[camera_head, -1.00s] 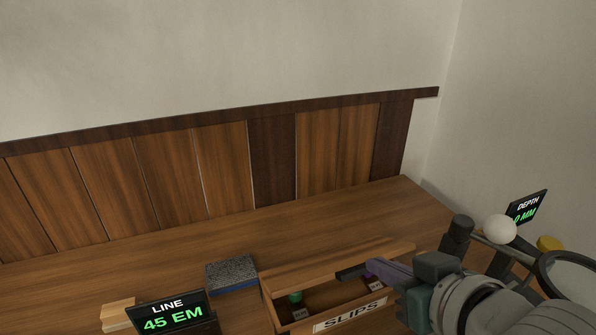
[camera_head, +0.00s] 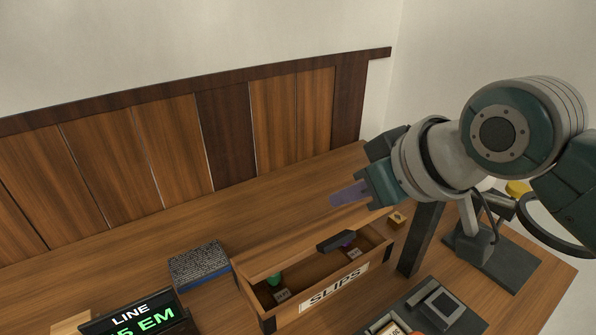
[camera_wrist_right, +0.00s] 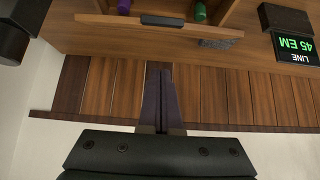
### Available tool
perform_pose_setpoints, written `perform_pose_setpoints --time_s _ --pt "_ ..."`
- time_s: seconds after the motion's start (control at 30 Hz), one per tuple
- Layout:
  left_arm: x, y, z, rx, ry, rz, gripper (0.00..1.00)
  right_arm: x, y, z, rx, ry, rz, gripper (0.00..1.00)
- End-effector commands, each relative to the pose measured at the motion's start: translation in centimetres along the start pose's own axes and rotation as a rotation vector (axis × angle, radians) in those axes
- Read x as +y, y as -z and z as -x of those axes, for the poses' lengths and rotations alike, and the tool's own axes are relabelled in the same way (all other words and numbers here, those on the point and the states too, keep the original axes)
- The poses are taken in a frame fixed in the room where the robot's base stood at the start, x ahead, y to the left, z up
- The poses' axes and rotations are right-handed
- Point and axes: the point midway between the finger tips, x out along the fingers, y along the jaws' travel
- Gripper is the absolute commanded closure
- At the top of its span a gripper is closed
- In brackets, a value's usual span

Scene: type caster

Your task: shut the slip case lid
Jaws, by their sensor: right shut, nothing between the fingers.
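The slip case (camera_head: 335,287) is a wooden box with a "SLIPS" label on its front, and it stands open on the bench. Its wooden lid (camera_head: 292,257) is raised along the back, with a dark handle (camera_head: 336,241) on it. The lid also shows nearly edge-on in the right wrist view (camera_wrist_right: 205,31), with the handle (camera_wrist_right: 162,21) in the middle. A green piece and a purple piece are visible inside the case. My right gripper (camera_head: 335,200) is shut and empty, above and behind the lid, apart from it. My left gripper is out of view.
A dark speckled block (camera_head: 200,264) stands left of the case, beside the "LINE" display (camera_head: 130,318). A dark post (camera_head: 420,238) and a magnifier stand (camera_head: 490,255) are on the right. A grey tray (camera_head: 440,310) lies in front. The bench behind the case is clear.

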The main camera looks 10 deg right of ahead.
Motion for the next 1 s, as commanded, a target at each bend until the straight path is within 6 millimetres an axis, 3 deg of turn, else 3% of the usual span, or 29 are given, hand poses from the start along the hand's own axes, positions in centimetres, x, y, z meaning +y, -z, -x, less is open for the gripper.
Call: perform_pose_setpoints --time_s 0.23,0.5,1.0 --pt "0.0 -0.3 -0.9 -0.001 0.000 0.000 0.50 0.0 -0.4 -4.2 -0.003 0.000 -0.003 1.00" --pt "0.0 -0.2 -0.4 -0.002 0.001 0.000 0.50 0.0 -3.5 -4.7 -0.001 -0.001 -0.001 1.00" --pt "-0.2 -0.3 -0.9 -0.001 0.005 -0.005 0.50 0.6 -4.5 -5.0 0.010 -0.001 -0.001 1.00"
